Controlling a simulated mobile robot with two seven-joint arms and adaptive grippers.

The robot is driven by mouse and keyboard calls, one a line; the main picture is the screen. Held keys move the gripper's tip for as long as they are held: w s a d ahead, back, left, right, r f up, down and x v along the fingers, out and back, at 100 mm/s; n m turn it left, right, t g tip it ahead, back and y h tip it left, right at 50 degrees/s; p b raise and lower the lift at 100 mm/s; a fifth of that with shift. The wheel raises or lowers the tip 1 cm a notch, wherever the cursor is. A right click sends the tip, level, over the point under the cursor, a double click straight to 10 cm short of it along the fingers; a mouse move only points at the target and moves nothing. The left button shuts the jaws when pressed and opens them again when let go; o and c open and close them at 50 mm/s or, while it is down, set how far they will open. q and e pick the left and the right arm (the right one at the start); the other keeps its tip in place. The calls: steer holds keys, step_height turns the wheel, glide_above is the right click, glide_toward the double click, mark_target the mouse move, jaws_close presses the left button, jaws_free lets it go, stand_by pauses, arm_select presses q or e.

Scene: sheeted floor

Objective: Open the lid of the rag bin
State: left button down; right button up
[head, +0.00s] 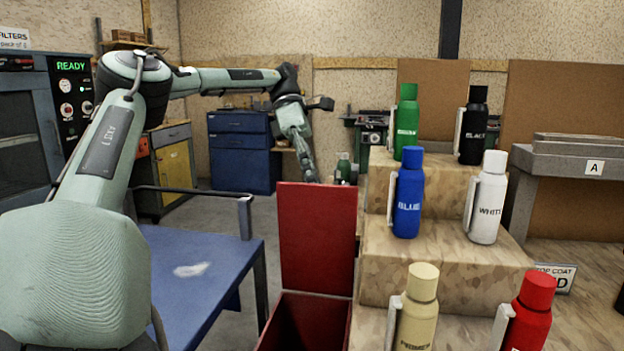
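The red rag bin (345,325) stands at the bottom centre, left of the stepped stand. Its red lid (318,235) stands upright at the back of the bin, and the dark opening shows in front of it. My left arm reaches across from the left. My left gripper (311,170) points down just behind the lid's top edge, and its tips are close to that edge or hidden by it. I cannot tell whether it touches the lid or how far its fingers are apart. My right gripper is not in view.
A blue table (205,290) stands left of the bin. Right of it, a stepped stand (440,260) carries several bottles, including a blue bottle (408,195) and a cream bottle (417,310). A blue cabinet (240,150) stands at the back.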

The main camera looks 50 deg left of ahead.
arm_select(q)
steer(key=shift+s+a+f, duration=0.15)
steer(key=shift+f, duration=0.35)
steer(key=c, duration=1.6)
jaws_free()
steer(key=shift+w+a+f, duration=0.1)
steer(key=shift+w, duration=0.1)
steer(key=shift+r, duration=0.3)
